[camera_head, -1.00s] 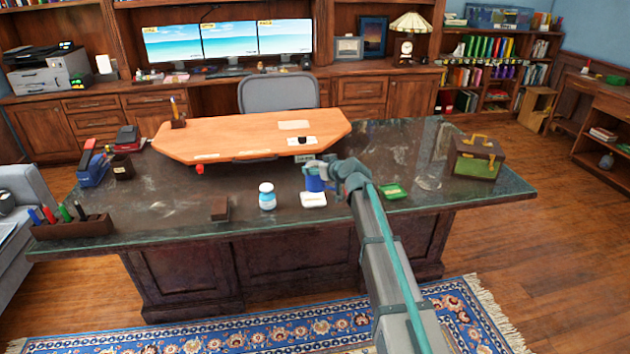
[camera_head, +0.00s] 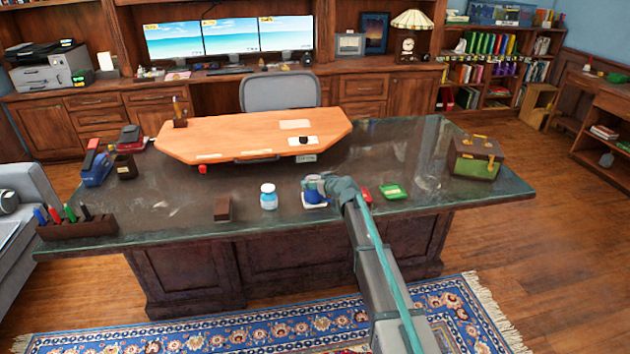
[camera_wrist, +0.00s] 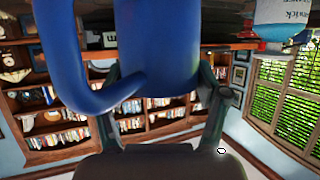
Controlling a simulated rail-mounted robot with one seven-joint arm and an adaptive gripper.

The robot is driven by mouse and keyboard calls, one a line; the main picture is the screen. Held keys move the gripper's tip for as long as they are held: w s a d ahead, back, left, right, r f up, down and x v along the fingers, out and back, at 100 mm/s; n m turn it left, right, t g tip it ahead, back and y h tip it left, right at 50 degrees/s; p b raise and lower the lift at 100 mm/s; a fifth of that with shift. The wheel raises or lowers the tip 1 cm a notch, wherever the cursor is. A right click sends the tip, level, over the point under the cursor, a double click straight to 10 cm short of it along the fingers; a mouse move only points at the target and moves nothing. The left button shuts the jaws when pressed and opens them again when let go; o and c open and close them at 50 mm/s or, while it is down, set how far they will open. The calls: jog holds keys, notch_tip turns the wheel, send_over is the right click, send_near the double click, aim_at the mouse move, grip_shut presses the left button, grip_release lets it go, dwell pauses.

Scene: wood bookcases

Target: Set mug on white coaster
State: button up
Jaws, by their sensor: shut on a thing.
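The blue mug (camera_head: 314,197) is near the front edge of the dark desk, right at the white coaster (camera_head: 318,207). Only the coaster's rim shows, at the front and sides of the mug's base. I cannot tell whether the mug touches it or is held slightly above. My gripper (camera_head: 322,184) is shut on the mug from the back right and hides part of it. In the wrist view, the mug (camera_wrist: 172,45) fills the upper middle between my fingers, with its curved handle at the left. That view looks upside down.
A red item (camera_head: 363,193) and a green item (camera_head: 393,191) lie to the right. The wooden raised board (camera_head: 235,136) is behind.

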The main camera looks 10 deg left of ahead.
jog(key=shift+f+b, duration=0.15)
jog(key=shift+b, duration=0.15)
jog(key=o, duration=1.4)
